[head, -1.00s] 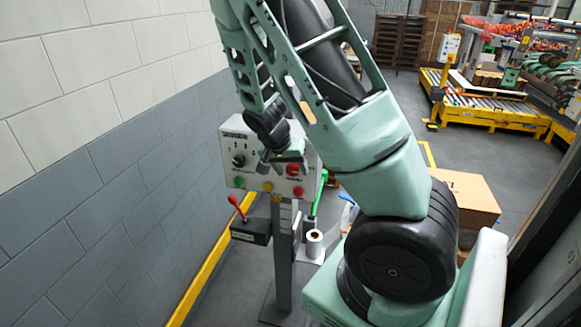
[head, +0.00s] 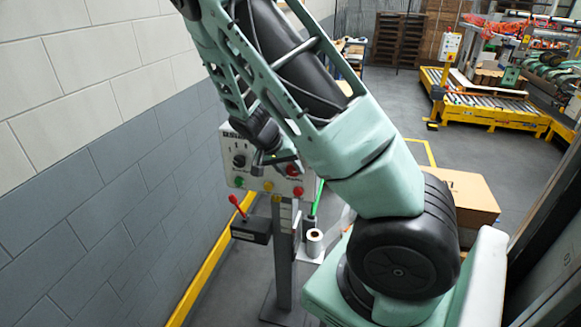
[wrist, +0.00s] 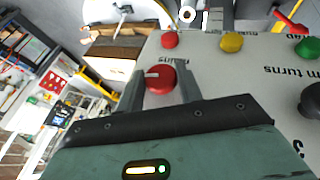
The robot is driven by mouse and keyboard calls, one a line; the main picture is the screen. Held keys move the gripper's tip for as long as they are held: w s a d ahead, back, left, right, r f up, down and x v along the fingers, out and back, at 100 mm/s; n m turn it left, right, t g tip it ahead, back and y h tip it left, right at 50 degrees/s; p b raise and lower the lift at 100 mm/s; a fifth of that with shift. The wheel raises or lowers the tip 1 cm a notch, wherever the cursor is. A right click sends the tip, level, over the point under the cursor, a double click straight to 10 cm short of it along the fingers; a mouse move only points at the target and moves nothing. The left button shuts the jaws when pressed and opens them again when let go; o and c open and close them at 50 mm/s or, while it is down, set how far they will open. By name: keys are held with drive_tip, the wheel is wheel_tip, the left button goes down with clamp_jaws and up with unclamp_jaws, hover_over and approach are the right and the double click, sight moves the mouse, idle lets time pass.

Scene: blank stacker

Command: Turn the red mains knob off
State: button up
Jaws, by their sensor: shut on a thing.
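The red mains knob (wrist: 160,79) is on the face of the control panel (wrist: 235,85), upside down in the wrist view, with a white mark on it. My gripper (wrist: 160,88) has one finger on each side of the knob and is shut on it. In the head view the red knob (head: 292,171) is on the right of the panel (head: 238,183), with my gripper (head: 266,168) in front. Some of the knob is hidden by my gripper.
The panel also has a black knob (head: 239,160), a green button (head: 239,182) and a yellow button (head: 268,187). A red-handled lever (head: 236,204) sits below. A block wall (head: 120,200) is at left; cardboard boxes (head: 465,195) stand at right.

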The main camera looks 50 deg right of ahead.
drive_tip(key=g, duration=0.1)
drive_tip(key=g+h, duration=0.1)
drive_tip(key=g, duration=0.1)
drive_tip(key=shift+w+a+f+n+h, duration=0.1)
drive_tip(key=shift+w+f+n+h, duration=0.1)
drive_tip(key=shift+w+n+h, duration=0.15)
drive_tip(key=g+h+b, duration=0.1)
drive_tip(key=n+g+h, duration=0.1)
drive_tip(key=g, duration=0.1)
drive_tip(key=shift+w+a+f+g+b, duration=0.1)
drive_tip(key=shift+f+g+b, duration=0.2)
drive_tip(key=shift+f+b, duration=0.1)
drive_tip(key=g+h+b, duration=0.1)
drive_tip(key=n+g+h+b, duration=0.1)
drive_tip(key=shift+f+g, duration=0.25)
drive_tip(key=shift+g, duration=0.15)
drive_tip(key=shift+f+n+g+h+b, duration=0.1)
drive_tip(key=shift+n+g+h+b, duration=0.75)
drive_tip(key=shift+g+h+b, duration=0.7)
drive_tip(key=shift+t, duration=0.25)
drive_tip(key=o, duration=1)
drive_tip(key=shift+b, duration=0.3)
